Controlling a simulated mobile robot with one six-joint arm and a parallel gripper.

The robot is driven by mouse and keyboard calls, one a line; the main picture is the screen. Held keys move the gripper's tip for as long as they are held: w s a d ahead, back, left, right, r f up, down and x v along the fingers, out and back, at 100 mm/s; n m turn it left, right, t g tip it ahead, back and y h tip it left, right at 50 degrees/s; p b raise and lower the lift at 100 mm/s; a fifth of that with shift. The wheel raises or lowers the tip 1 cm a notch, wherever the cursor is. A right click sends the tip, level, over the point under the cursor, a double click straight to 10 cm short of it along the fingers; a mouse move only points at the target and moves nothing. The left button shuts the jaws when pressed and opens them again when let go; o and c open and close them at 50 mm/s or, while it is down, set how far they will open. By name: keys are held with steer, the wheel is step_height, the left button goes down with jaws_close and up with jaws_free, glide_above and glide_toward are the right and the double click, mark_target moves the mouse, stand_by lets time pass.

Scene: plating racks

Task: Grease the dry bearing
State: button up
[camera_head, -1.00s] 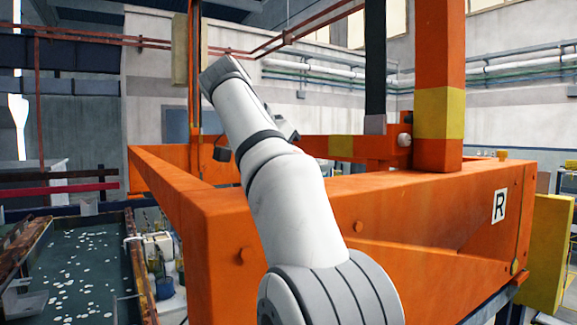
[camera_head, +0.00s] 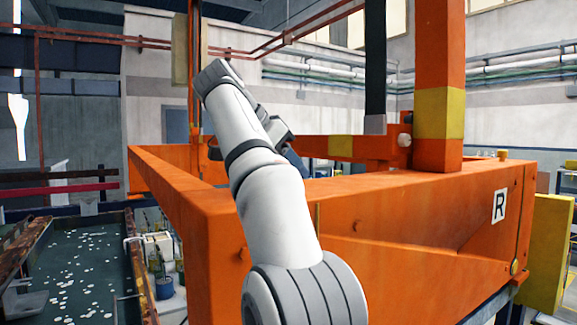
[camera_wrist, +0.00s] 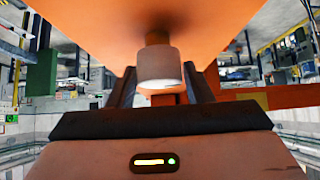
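In the wrist view my gripper (camera_wrist: 160,88) shows as a dark palm with a dark finger on each side. A pale grey, short cylinder (camera_wrist: 160,66) sits between the fingers. A dark brown patch or stem joins its far end to a broad orange surface close by. I cannot tell whether the fingers touch the cylinder. In the head view my gripper is mostly hidden behind my white arm. A small white round fitting (camera_head: 404,139) sits on the orange crossbeam right of my arm. I cannot make out which part is the dry bearing.
A large orange frame (camera_head: 420,215) marked R fills the middle and right. An orange and yellow post (camera_head: 439,110) rises from it. A yellow block (camera_head: 548,250) is at the right.

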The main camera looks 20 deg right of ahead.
steer(key=o, duration=0.3)
stand_by(0.5)
